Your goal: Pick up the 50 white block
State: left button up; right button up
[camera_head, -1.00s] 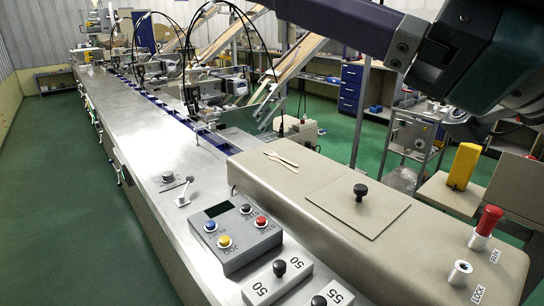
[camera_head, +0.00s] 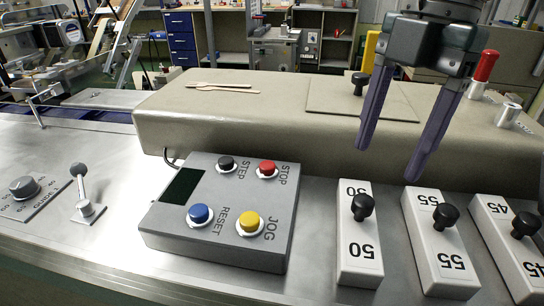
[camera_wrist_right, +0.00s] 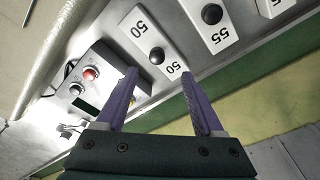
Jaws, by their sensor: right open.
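The white block marked 50 (camera_head: 357,269) lies on the metal bench, with a black knob (camera_head: 362,206) on top. It also shows in the right wrist view (camera_wrist_right: 141,32), beyond my fingertips and roughly between them. My right gripper (camera_head: 388,162) is open and empty, above and behind the blocks in the head view. Its purple fingers (camera_wrist_right: 159,72) are spread in the right wrist view and do not touch the block. My left gripper is not in view.
White blocks marked 55 (camera_head: 452,270) and 45 (camera_head: 512,240) lie to the right of the 50 block. A grey control box (camera_head: 183,241) with coloured buttons is to its left. Behind stands a raised beige housing (camera_head: 270,130) with wooden sticks (camera_head: 222,87), a lid, and a red-topped knob (camera_head: 483,72).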

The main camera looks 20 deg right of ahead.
aim_at(364, 198)
notch_tip(364, 198, down, 2)
jog(key=shift+s+a+f, duration=0.1)
jog(key=shift+s, duration=0.05)
jog(key=f, duration=0.3)
jog(key=a+f+p, duration=0.1)
jog(key=f, duration=0.1)
jog(key=shift+w+f, duration=0.25)
jog(key=shift+f, duration=0.05)
grip_shut()
dwell(1.0)
